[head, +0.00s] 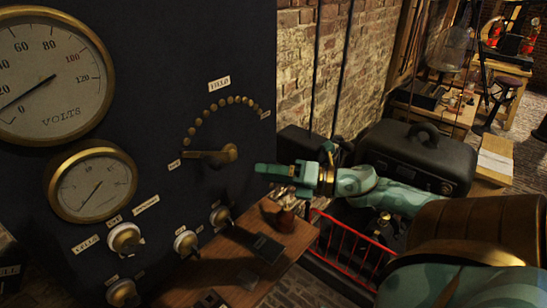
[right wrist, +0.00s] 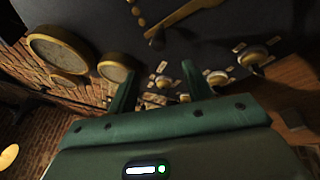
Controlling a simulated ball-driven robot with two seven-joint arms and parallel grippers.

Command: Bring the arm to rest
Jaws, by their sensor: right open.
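My right gripper (head: 276,171) reaches in from the right in the head view, in front of the dark instrument panel (head: 190,45). It is near the brass lever (head: 212,155) under the arc of brass studs, with a visible gap between them. In the right wrist view my right gripper (right wrist: 157,85) has its two green fingers apart, with nothing between them but the panel behind. The lever (right wrist: 185,18) shows at the top there, outside the fingers. My left gripper is not in view.
A wooden shelf (head: 190,284) with small items lies below the panel. A red wire rack (head: 350,243) and a black case (head: 418,155) stand under and behind my right arm. Dials (head: 92,184) and knobs (head: 125,238) cover the panel's left. A brick wall (head: 340,70) is behind.

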